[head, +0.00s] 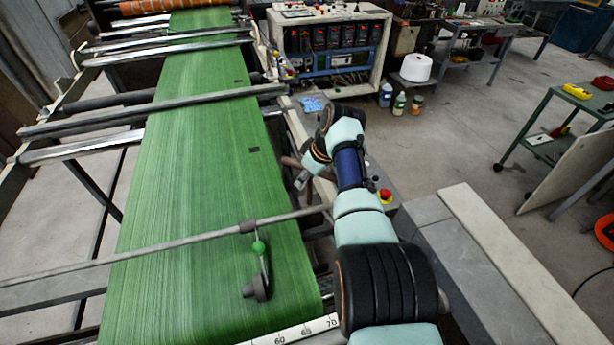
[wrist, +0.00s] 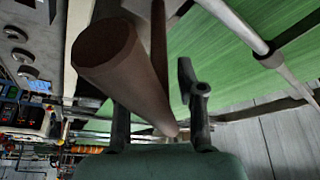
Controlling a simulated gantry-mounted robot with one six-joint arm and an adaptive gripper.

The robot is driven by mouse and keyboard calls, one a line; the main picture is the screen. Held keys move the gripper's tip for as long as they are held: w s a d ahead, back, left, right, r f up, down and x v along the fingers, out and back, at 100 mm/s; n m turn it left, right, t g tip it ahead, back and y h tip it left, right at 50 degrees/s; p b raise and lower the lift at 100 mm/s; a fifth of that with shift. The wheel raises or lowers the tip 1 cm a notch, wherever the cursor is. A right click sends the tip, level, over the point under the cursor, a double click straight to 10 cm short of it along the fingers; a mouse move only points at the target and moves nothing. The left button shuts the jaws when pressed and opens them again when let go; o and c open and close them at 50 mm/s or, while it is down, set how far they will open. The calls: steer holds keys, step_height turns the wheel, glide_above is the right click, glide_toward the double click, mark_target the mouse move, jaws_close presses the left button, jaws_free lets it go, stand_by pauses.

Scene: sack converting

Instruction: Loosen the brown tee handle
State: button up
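The brown tee handle (wrist: 112,58) shows large in the wrist view, as a thick round bar running from the upper left down to the centre. A thinner brown rod (wrist: 158,45) shows behind it at the top. In the head view a small brown part of the handle (head: 290,162) shows beside the green web's right edge. My gripper (wrist: 155,92) has its fingers apart, with the bar's lower end between them. The bar hides part of the left finger. A gap shows between the bar and the right finger. In the head view my gripper (head: 302,180) is small and partly hidden.
The green web (head: 190,190) runs under several metal rollers at left. A red button (head: 385,194) sits near my arm. A control cabinet (head: 330,45) stands behind.

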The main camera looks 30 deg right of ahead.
steer(key=shift+r, duration=0.1)
steer(key=v, duration=1.1)
steer(key=shift+s+d+r, duration=0.15)
steer(key=shift+s+r, duration=0.1)
steer(key=shift+r, duration=0.1)
